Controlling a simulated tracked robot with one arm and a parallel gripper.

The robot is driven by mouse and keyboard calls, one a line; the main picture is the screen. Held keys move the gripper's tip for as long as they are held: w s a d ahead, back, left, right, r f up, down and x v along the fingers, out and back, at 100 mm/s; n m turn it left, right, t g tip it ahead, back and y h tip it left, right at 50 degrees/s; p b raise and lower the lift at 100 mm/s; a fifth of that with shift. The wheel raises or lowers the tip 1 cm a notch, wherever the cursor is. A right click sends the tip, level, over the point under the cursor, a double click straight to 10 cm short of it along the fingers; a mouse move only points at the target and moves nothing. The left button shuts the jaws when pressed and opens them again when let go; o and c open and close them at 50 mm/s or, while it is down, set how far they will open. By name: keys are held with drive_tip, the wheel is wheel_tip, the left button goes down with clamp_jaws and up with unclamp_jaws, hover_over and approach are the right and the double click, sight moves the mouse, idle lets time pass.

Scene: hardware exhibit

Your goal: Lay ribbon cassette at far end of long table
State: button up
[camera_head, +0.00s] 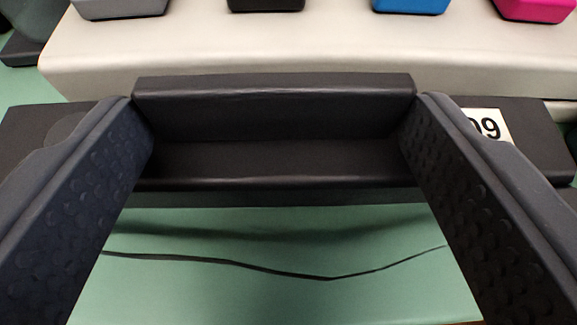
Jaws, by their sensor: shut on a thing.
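My gripper (275,125) is shut on a long black box-shaped thing, which looks like the ribbon cassette (275,110). One dark textured finger presses on each end of it. The cassette lies crosswise in the camera view, with its top face and a long side showing. Its underside is hidden, so I cannot tell whether it touches what is below. No far end of a long table can be made out for certain.
A flat dark slab (545,135) with a white label (490,125) ending in "9" lies behind the cassette. Beyond is a pale block (90,60) with grey (120,7), black (265,4), blue (410,4) and magenta (535,8) pieces. A thin dark line crosses the green surface (280,235).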

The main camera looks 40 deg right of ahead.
wheel_tip(320, 180, down, 2)
drive_tip(key=shift+f+b, duration=0.1)
drive_tip(key=shift+b, duration=0.2)
drive_tip(key=shift+r, duration=0.2)
drive_tip(key=o, duration=1)
drive_tip(key=shift+f, duration=0.1)
drive_tip(key=shift+s+a, duration=0.1)
drive_tip(key=p+v, duration=0.2)
drive_tip(key=v, duration=1)
drive_tip(key=shift+p, duration=0.3)
